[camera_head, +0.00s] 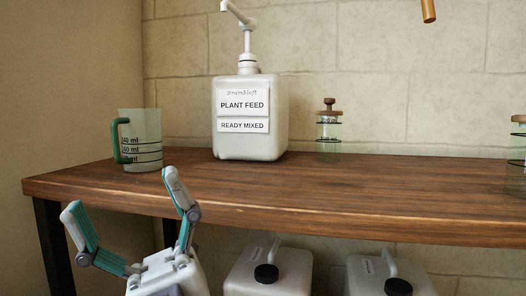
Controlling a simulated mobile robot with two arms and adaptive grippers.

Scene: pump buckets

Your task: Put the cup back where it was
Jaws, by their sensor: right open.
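The cup (146,138) is a translucent green measuring cup with dark ml marks and a green handle on its left side. It stands upright at the left end of the wooden table (330,195). My right gripper (122,196) is open and empty, in front of the table's left front edge, below and nearer than the cup. Its fingers are spread wide, and its right finger overlaps the table edge in the picture. My left gripper is not in view.
A white pump bucket (250,145) labelled PLANT FEED stands right of the cup. Small glass jars with wooden lids stand further right, one in the middle (328,130), one at the right edge (516,175). White jugs (285,275) stand below the table. The table's front middle is clear.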

